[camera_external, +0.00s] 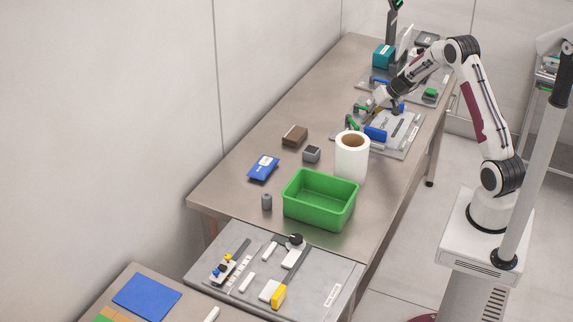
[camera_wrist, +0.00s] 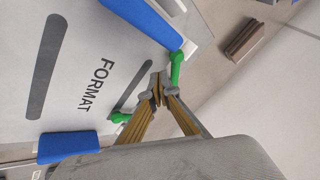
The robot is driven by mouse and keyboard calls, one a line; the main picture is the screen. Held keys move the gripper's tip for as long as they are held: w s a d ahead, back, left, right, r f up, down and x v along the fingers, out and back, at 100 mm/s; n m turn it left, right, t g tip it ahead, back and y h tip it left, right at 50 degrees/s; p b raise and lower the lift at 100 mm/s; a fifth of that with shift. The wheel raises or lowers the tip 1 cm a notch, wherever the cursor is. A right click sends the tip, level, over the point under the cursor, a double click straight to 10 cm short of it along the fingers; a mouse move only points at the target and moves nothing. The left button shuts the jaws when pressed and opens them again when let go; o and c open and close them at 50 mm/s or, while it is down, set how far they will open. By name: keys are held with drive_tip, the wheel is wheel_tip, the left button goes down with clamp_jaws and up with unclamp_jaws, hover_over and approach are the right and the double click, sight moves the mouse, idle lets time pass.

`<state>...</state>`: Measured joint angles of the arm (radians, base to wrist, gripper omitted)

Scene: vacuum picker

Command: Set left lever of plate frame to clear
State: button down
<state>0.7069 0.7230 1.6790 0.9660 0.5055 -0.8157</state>
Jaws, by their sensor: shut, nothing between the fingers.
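A grey plate (camera_wrist: 90,80) marked FORMAT fills much of the wrist view; in the external view the grey plate (camera_external: 404,143) lies on the far part of the bench. It carries two green levers, one (camera_wrist: 176,68) above right of my fingertips and one (camera_wrist: 120,117) to their left in the wrist view. Both show small in the external view, nearer (camera_external: 352,124) and farther (camera_external: 360,107). Which one is the left lever is not clear. My gripper (camera_wrist: 158,90) is shut and empty between the levers, close to the upper one; contact cannot be told.
Blue blocks (camera_wrist: 145,20) (camera_wrist: 68,146) sit at two edges of the plate. A brown block (camera_wrist: 244,40) lies beyond it on the bench. A white roll (camera_external: 351,165) and a green bin (camera_external: 319,203) stand nearer on the bench. Another equipped plate lies behind.

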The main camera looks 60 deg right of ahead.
sight(351, 128)
drive_tip(key=shift+w+a+f, duration=0.1)
drive_tip(key=shift+w+a, duration=0.35)
drive_tip(key=shift+a, duration=0.05)
drive_tip(key=shift+w+a+m+h, duration=0.2)
drive_tip(key=shift+a+m+h, duration=0.25)
drive_tip(key=shift+m, duration=0.35)
drive_tip(key=shift+a, duration=0.1)
drive_tip(key=shift+w+a, duration=0.6)
drive_tip(key=shift+a, duration=0.15)
drive_tip(key=shift+w+a, duration=0.45)
drive_tip(key=shift+w, duration=0.25)
idle(0.3)
drive_tip(key=shift+v, duration=6)
